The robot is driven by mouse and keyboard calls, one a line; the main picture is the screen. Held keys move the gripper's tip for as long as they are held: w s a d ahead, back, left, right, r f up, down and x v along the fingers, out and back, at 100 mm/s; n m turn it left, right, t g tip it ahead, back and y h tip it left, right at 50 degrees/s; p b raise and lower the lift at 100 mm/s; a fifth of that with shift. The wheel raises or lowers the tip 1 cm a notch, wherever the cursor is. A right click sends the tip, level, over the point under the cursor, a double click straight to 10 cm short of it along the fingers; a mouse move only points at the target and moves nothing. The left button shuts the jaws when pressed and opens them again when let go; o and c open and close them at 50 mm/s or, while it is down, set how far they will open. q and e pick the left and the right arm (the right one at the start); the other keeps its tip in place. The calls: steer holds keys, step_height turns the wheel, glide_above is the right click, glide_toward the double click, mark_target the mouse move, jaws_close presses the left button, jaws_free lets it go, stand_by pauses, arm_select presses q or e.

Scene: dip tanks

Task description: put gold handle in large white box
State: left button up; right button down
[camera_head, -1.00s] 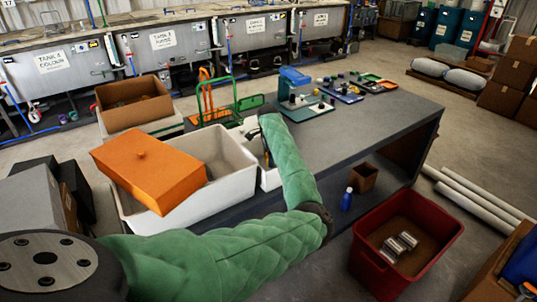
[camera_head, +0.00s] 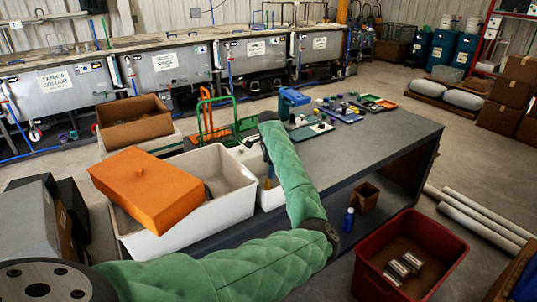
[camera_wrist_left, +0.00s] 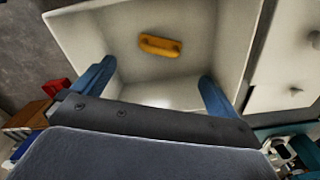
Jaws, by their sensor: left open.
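The gold handle (camera_wrist_left: 160,45) lies on the floor of a smaller white box (camera_wrist_left: 85,32) in the left wrist view. In the head view this box (camera_head: 276,197) stands just right of the large white box, with a bit of gold showing inside. The large white box (camera_head: 232,207) has an orange lid (camera_head: 148,188) lying tilted over its left part; its right part is uncovered. My left gripper (camera_wrist_left: 157,72) is open and empty, its blue fingers apart over the smaller box with the handle beyond them. In the head view the gripper (camera_head: 267,160) is partly hidden by my green-sleeved forearm.
A brown box (camera_head: 134,134) stands behind the large white box. A green rack (camera_head: 222,115) and a blue device (camera_head: 292,100) stand behind my forearm. The grey tabletop (camera_head: 375,140) has clear room to the right. A red bin (camera_head: 440,255) stands on the floor in front.

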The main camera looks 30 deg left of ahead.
arm_select(q)
step_height(320, 180, up, 8)
steer(key=b, duration=0.2)
steer(key=shift+b, duration=0.4)
arm_select(e)
steer(key=w+a+r, duration=0.2)
steer(key=w+r, duration=0.1)
steer(key=r, duration=0.3)
steer(key=shift+a, duration=0.3)
arm_select(q)
steer(key=shift+r, duration=0.1)
arm_select(e)
steer(key=shift+w, duration=0.1)
